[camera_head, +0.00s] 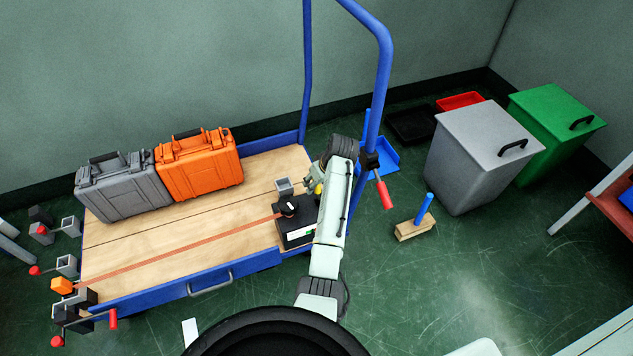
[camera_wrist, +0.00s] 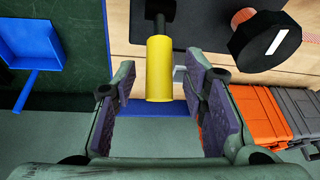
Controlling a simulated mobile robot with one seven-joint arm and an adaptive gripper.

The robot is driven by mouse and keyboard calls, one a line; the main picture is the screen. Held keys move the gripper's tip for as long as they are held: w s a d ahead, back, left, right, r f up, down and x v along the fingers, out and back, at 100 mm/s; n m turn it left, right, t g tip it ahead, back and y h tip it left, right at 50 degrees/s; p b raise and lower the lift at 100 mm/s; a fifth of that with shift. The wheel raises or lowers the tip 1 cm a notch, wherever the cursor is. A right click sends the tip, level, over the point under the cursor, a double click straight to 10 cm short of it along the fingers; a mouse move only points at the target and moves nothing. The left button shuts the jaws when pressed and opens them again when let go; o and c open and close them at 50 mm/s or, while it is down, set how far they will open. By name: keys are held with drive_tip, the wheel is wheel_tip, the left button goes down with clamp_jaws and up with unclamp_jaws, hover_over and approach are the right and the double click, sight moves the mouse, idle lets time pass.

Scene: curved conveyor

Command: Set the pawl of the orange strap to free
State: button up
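The orange strap (camera_head: 185,243) runs flat along the wooden deck, from an orange block (camera_head: 62,285) at the lower left to a black box (camera_head: 297,238) at the right. On the box is a black knob with a white mark (camera_head: 289,207), also at the upper right of the wrist view (camera_wrist: 264,42). A yellow handle (camera_wrist: 160,72) on a dark shaft lies between my fingers in the wrist picture, with gaps on both sides. My gripper (camera_wrist: 160,88) is open; the arm partly hides the box in the head view.
An orange case (camera_head: 198,168) and a grey case (camera_head: 122,190) stand on the cart deck (camera_head: 190,225). The cart's blue upright frame (camera_head: 383,70) rises close to my arm. Grey and green bins stand at the right. The middle of the deck is clear.

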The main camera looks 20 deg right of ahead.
drive_tip(key=shift+f, duration=0.15)
drive_tip(key=shift+c, duration=0.2)
clamp_jaws()
idle(0.3)
idle(0.4)
